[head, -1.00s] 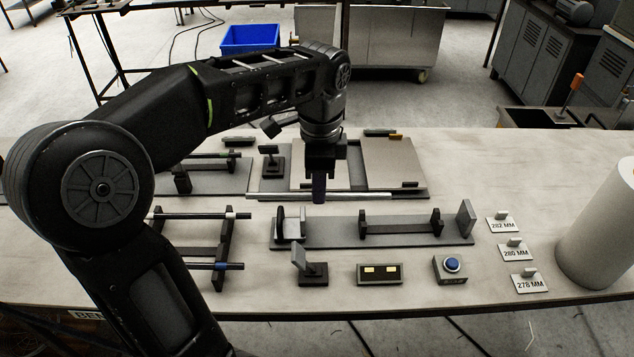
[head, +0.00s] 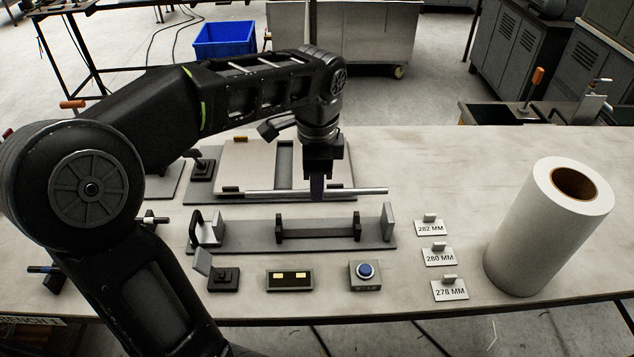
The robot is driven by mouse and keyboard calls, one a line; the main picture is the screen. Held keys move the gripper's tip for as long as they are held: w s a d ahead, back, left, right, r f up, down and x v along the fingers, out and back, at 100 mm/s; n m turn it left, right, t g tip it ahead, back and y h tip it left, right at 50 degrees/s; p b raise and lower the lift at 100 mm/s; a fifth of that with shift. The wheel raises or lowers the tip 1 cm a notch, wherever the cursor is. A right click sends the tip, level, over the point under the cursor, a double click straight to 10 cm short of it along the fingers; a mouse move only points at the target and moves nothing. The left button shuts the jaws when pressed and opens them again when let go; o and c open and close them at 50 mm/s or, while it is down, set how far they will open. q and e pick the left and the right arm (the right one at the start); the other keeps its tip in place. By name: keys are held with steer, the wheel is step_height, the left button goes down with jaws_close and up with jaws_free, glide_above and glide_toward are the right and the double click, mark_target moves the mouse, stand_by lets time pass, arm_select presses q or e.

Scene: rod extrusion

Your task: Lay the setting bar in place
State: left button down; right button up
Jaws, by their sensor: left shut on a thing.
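My left gripper (head: 317,192) points down over the table and is shut on a long grey metal bar (head: 360,191), the setting bar by its look. The bar lies level, running left to right, and shows on both sides of the fingers. In the picture it is just above and behind the long grey fixture (head: 320,238), apart from it. The fixture has two dark upright supports (head: 281,228), an end plate (head: 388,222) at the right and a clamp-like piece (head: 207,228) at the left. My right gripper is out of view.
In front of the fixture are a dark box with two yellow windows (head: 291,279), a blue button (head: 365,270) and a small tilted stand (head: 223,279). Right of it stand labelled cards (head: 437,256) and a big white roll (head: 545,230). A plate station (head: 245,165) lies behind.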

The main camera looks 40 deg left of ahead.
arm_select(q)
steer(key=shift+f+b, duration=3.15)
steer(key=shift+f, duration=1.15)
steer(key=c, duration=1.4)
jaws_free()
steer(key=shift+o, duration=0.2)
steer(key=shift+r, duration=0.1)
step_height(320, 180, up, 8)
steer(key=shift+s+d+f, duration=0.2)
steer(key=shift+s, duration=0.1)
